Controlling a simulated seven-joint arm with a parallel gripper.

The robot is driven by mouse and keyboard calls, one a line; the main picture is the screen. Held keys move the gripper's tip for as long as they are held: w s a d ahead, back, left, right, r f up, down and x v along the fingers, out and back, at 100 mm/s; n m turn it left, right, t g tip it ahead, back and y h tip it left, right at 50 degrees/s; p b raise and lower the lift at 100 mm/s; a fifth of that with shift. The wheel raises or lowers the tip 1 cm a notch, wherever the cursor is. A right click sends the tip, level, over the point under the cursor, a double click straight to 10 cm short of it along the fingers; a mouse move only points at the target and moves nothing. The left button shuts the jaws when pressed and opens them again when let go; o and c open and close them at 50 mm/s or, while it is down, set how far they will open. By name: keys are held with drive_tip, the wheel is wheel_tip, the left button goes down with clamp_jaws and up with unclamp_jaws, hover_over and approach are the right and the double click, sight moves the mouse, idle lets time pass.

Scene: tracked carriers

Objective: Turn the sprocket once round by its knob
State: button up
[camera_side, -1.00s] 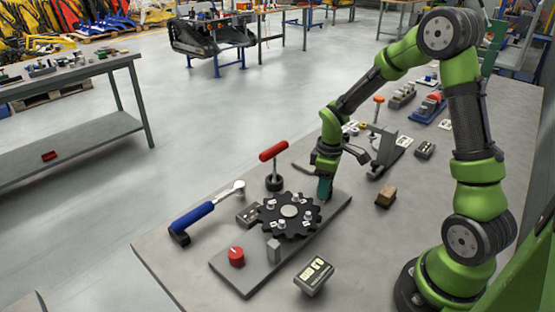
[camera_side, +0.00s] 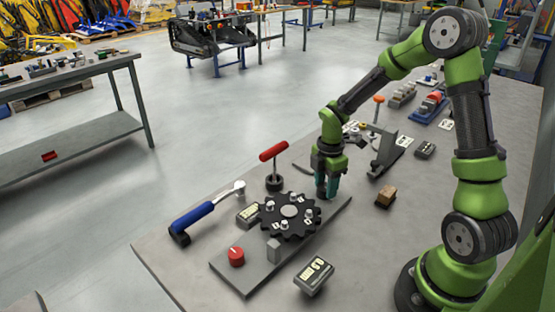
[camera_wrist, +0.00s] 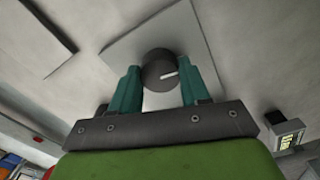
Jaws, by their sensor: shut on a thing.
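The black toothed sprocket (camera_side: 289,211), with small pale studs on its face, lies flat on a grey base plate (camera_side: 262,262). My gripper (camera_side: 327,190) points down at the plate's far right end, beside the sprocket. In the wrist view its two teal fingers (camera_wrist: 157,88) stand on either side of a dark round knob (camera_wrist: 158,72) with a white line on top, and are shut on it. The fingers hide this knob in the side view. The sprocket cannot be made out in the wrist view.
A red knob (camera_side: 236,257) and a small grey block (camera_side: 274,250) stand on the plate's near end. A display box (camera_side: 314,275), blue-handled wrench (camera_side: 200,214), red-handled tool (camera_side: 273,160) and brown block (camera_side: 386,196) surround the plate.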

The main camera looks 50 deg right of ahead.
sight(325, 187)
drive_tip(key=shift+n, duration=0.7)
drive_tip(key=o, duration=1.1)
drive_tip(key=shift+c, duration=0.2)
drive_tip(key=shift+r, duration=0.1)
wheel_tip(325, 187, up, 17)
